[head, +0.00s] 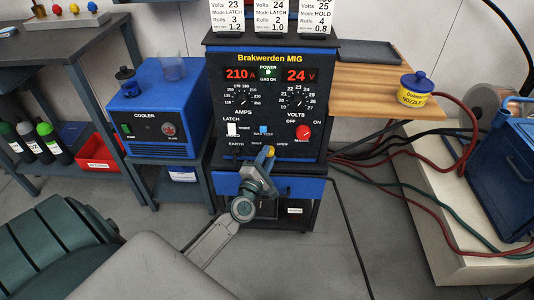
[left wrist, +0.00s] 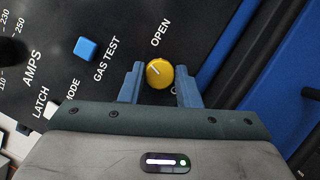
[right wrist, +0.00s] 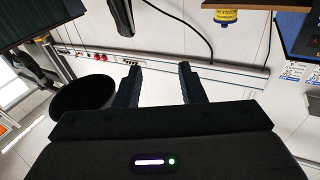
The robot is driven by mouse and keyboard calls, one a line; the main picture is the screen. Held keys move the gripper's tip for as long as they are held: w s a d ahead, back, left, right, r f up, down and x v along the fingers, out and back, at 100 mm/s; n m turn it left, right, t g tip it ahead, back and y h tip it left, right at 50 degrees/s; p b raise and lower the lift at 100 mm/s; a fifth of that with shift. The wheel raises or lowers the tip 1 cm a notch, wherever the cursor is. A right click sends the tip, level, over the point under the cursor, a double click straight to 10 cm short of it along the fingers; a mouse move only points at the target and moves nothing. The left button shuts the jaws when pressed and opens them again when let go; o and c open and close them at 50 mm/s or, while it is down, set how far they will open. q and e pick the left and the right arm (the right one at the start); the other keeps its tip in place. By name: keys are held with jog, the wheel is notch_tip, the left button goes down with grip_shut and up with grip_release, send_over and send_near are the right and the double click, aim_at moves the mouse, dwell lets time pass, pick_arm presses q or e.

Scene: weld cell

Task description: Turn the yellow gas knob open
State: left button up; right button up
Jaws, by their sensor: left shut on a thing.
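The yellow gas knob (head: 268,151) is low on the front panel of the blue and black Brakwerden MIG welder (head: 225,125). My left gripper (head: 265,163) reaches up to it from below. In the left wrist view the knob (left wrist: 159,73) sits between the two fingers, which are shut on it. A pale line crosses part of its face. The word OPEN is printed beside it, and another label is partly hidden by a finger. My right gripper (right wrist: 160,85) is open and empty in the right wrist view, away from the welder.
A red mains switch (head: 303,132) and a blue gas test button (left wrist: 86,48) are near the knob. A blue cooler (head: 150,115) stands left of the welder. A wooden shelf with a yellow nozzle pot (head: 415,92) is at right. Hoses run across the floor at right.

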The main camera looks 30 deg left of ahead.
pick_arm(q)
jog(key=shift+r+m+p, duration=0.2)
jog(key=shift+m+p, duration=0.1)
jog(key=shift+p, duration=0.2)
pick_arm(e)
jog(key=s+a+f+g+p, duration=0.2)
jog(key=s+f+g, duration=0.7)
jog(key=f, duration=0.4)
pick_arm(q)
jog(key=shift+m+g+p, duration=0.3)
jog(key=shift+m+p, duration=0.2)
jog(key=shift+m, duration=0.4)
jog(key=m+g+h+p, duration=0.1)
jog(key=m+p, duration=0.1)
jog(key=p, duration=0.3)
jog(key=shift+m, duration=0.3)
pick_arm(e)
jog(key=s+d+r+g+h, duration=0.2)
jog(key=s+d+r+g, duration=0.1)
jog(key=d+g, duration=0.2)
jog(key=shift+s+d+r+n+g, duration=0.2)
jog(key=shift+r+n+g, duration=0.2)
jog(key=shift+g, duration=0.5)
